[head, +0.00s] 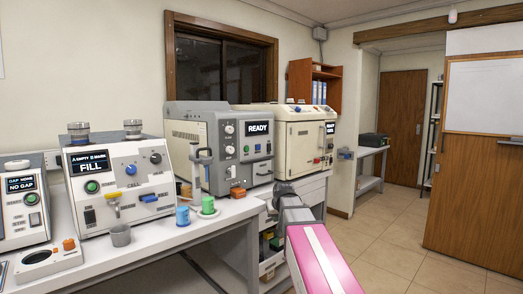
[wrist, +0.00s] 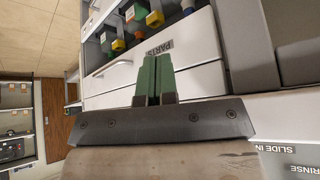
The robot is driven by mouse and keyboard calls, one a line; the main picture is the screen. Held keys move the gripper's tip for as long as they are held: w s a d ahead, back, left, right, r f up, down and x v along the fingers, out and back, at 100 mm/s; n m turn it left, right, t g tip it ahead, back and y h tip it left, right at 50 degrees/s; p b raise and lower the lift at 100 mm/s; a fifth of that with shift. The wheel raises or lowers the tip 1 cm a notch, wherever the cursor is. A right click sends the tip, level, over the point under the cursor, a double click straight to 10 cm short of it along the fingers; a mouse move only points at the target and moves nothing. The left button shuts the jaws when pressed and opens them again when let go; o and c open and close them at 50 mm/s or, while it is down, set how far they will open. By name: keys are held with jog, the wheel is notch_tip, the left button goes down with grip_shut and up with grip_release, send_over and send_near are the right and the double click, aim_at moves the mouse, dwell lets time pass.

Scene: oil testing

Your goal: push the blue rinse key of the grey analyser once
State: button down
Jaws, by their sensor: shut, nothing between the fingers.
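The grey analyser (head: 215,122) stands on the bench in the head view, with a lit READY display. My gripper (head: 282,188) is in front of and to the right of that face, small and partly hidden by my own arm. In the wrist view its green fingers (wrist: 153,80) are together and empty, with the drawer unit beyond them. A RINSE label (wrist: 302,169) shows at the lower right corner there; the key itself is not clearly seen.
A cream machine (head: 305,140) stands right of the analyser. A drawer marked PARTS (wrist: 160,48) is below the bench. Open floor lies right.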

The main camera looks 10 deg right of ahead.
aim_at(259, 147)
jog(key=w+r+t, duration=0.1)
jog(key=w+r, duration=0.1)
jog(key=r, duration=0.7)
jog(key=w+d+r+t, duration=0.1)
jog(key=w+r+t, duration=0.1)
jog(key=r, duration=0.7)
jog(key=w+d+r+t, duration=0.1)
jog(key=w+r, duration=0.2)
jog(key=r, duration=0.6)
jog(key=shift+w+r+n, duration=0.25)
jog(key=shift+n, duration=0.05)
jog(key=shift+w+a, duration=0.15)
jog(key=w+a, duration=0.5)
jog(key=w, duration=0.2)
dwell(0.6)
jog(key=shift+w+a, duration=0.2)
jog(key=shift+w, duration=0.1)
